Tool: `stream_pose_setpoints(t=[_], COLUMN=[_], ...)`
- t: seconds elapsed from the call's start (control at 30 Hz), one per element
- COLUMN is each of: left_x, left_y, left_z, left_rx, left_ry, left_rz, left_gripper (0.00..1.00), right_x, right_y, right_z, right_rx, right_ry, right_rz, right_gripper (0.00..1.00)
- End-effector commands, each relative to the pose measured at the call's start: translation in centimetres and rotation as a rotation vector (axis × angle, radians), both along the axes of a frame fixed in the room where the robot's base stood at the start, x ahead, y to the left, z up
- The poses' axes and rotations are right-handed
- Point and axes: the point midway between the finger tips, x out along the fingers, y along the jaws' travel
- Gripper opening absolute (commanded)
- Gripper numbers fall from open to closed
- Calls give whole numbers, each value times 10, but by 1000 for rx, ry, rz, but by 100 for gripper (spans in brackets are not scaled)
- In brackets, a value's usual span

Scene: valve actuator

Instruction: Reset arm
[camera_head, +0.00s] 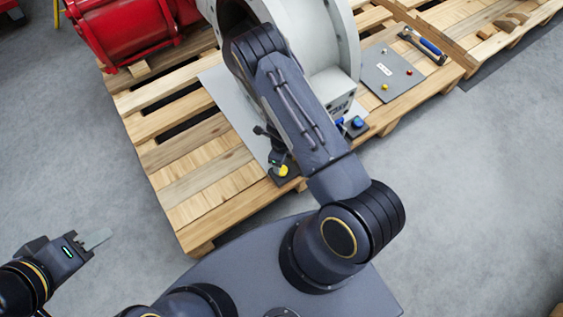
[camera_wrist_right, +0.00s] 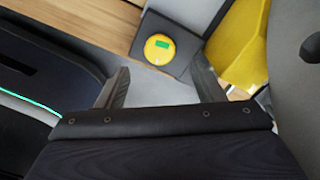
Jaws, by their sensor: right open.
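My right arm (camera_head: 300,115) reaches from my base over the pallet and folds back near the white valve housing. My right gripper (camera_wrist_right: 162,82) is open in the right wrist view, with nothing between its two fingers. A round yellow button (camera_wrist_right: 159,48) on a dark box lies just beyond the fingertips. In the head view the yellow button (camera_head: 283,171) is at the pallet's front edge, and the right gripper beside it is partly hidden by my arm. My left gripper (camera_head: 98,238) hangs at the lower left over bare floor, apart from everything; its finger gap does not show clearly.
The wooden pallet (camera_head: 185,180) carries a white valve housing (camera_head: 345,45) and a red cylinder (camera_head: 130,30). A blue button (camera_head: 357,123) sits to the right. A grey panel (camera_head: 392,78) and a blue-handled tool (camera_head: 431,46) lie farther right. The floor at left is clear.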

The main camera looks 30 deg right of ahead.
Motion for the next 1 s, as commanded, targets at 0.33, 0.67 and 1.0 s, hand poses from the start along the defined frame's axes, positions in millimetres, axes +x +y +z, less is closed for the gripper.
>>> stream_pose_setpoints(t=[0.33,0.67,1.0], left_x=[0,0,0], left_y=[0,0,0], left_z=[5,5,5], left_rx=[0,0,0], left_ry=[0,0,0], left_rz=[0,0,0], left_gripper=[36,36,36], right_x=[0,0,32], right_y=[0,0,23], right_z=[13,13,100], right_rx=[0,0,158], right_ry=[1,0,-124], right_rz=[1,0,215], right_gripper=[62,62,62])
